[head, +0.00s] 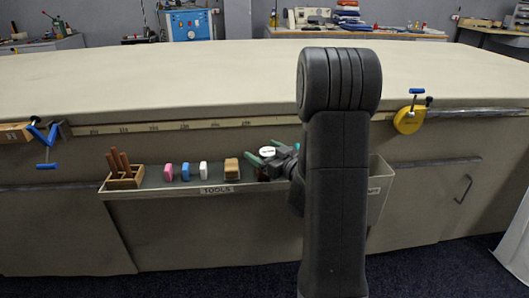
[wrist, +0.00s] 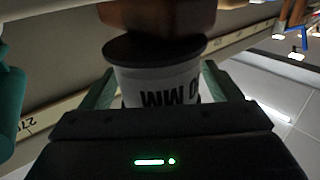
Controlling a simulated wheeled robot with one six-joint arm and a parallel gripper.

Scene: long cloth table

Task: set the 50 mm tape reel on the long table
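A white reel with a dark end (wrist: 155,80) and large black lettering ending in "0 MM", upside down in the wrist view, sits between the green fingers of my gripper (wrist: 160,95). The first digit is hidden. In the head view my gripper (head: 266,154) is low at the tool tray, with the white reel (head: 266,151) between its fingers. The fingers lie close along both sides of the reel; I cannot tell whether they press on it. The long table (head: 190,75) has a wide, bare cloth top above and behind the tray.
The tool tray (head: 150,192) on the table's front holds a wooden block with brown handles (head: 124,172), pink, blue and white pieces (head: 185,171) and a brown block (head: 231,168). A blue clamp (head: 43,140) and a yellow tape measure (head: 408,120) are at the table edge.

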